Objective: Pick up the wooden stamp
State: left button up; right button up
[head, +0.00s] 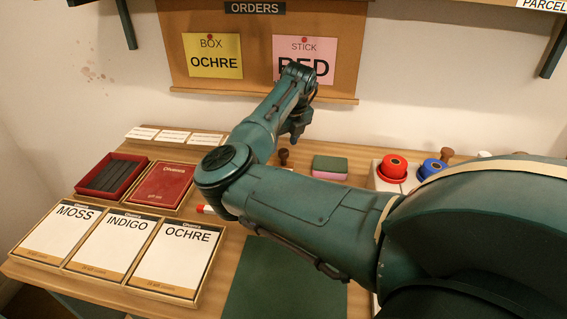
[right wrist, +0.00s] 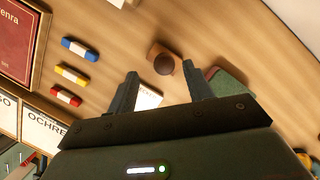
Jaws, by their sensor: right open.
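The wooden stamp, with a dark round knob on a brown base, stands upright on the table. In the head view its knob (head: 283,156) shows just below my right gripper (head: 296,134), and its lower part is hard to make out. In the right wrist view the stamp (right wrist: 164,61) shows just beyond the fingertips, between their lines. My right gripper (right wrist: 160,72) is open and empty, apart from the stamp. My left gripper is not in view.
A green-and-pink block (head: 330,167) lies right of the stamp. Red (head: 394,167) and blue (head: 432,168) round pots stand further right. Blue (right wrist: 80,48), yellow (right wrist: 72,75) and red (right wrist: 65,96) sticks lie left. Labelled boxes (head: 110,246) and a green mat (head: 270,285) are in front.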

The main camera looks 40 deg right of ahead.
aim_at(284, 150)
jog(key=x, duration=0.4)
jog(key=shift+d+f, duration=0.2)
jog(key=shift+d, duration=0.1)
jog(key=shift+s, duration=0.1)
jog(key=shift+c, duration=0.2)
jog(key=c, duration=1)
jog(key=shift+o, duration=0.2)
